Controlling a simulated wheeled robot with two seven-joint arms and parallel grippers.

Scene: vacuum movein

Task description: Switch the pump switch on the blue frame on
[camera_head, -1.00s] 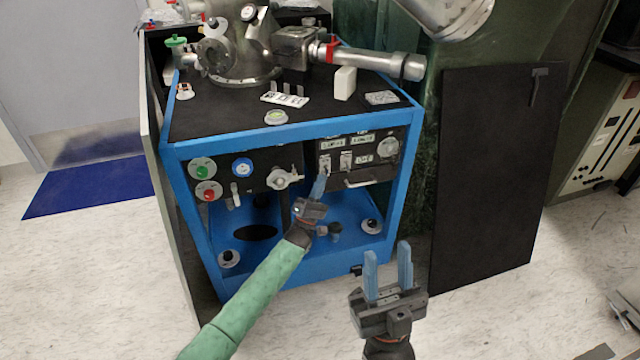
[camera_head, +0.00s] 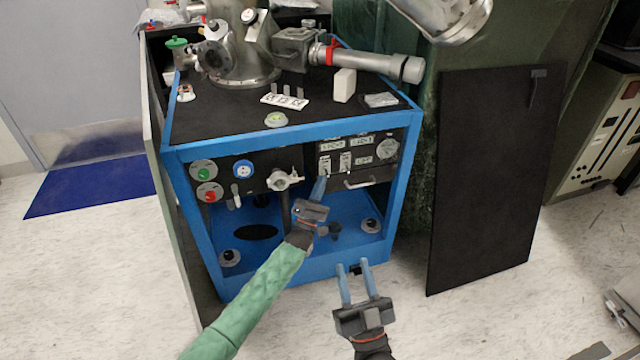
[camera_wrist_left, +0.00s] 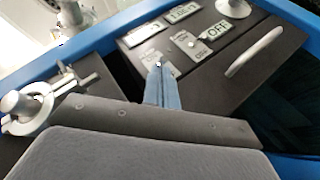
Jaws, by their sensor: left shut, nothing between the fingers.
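The blue frame (camera_head: 290,134) is an open cart with a black control panel. The panel's right part has two small toggle switches side by side, a left one (camera_head: 324,163) and a right one (camera_head: 345,160), under label plates. I cannot tell which is the pump switch. My left gripper (camera_head: 321,180) is shut and empty, its tips just below the left switch. In the left wrist view its fingertips (camera_wrist_left: 160,68) overlap the left switch plate and partly hide it; contact cannot be told. The right switch (camera_wrist_left: 190,41) is clear. My right gripper (camera_head: 352,266) is open and empty, low in front of the frame.
A metal handle (camera_head: 372,180) sits below the switches, and a valve knob (camera_head: 283,180) to their left. Green and red buttons (camera_head: 207,193) are further left. A steel vacuum chamber (camera_head: 240,50) stands on top. A black board (camera_head: 490,180) leans at the right.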

